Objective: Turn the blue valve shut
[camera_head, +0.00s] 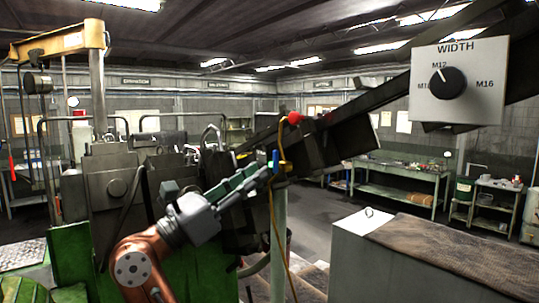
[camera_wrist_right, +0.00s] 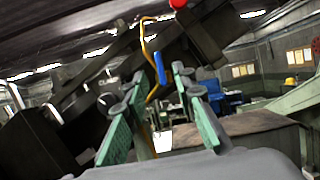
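The blue valve handle (camera_head: 275,160) stands upright on a thin yellow pipe, at the top of a pale green post (camera_head: 279,230) in the head view. In the right wrist view the blue handle (camera_wrist_right: 160,68) appears ahead, between the two fingertips. My right gripper (camera_head: 252,182) reaches up from the lower left, its fingertips close to the handle. It is open, with its green fingers well apart and nothing between them in the right wrist view (camera_wrist_right: 156,92). I cannot tell whether a fingertip touches the handle. My left gripper is not in view.
A red ball knob (camera_head: 294,118) sits just above the valve. A dark machine beam rises to the right, with a WIDTH dial panel (camera_head: 458,80) on it. A grey cabinet with a brown mat (camera_head: 460,255) stands at the right. Green workbenches (camera_head: 405,185) stand behind.

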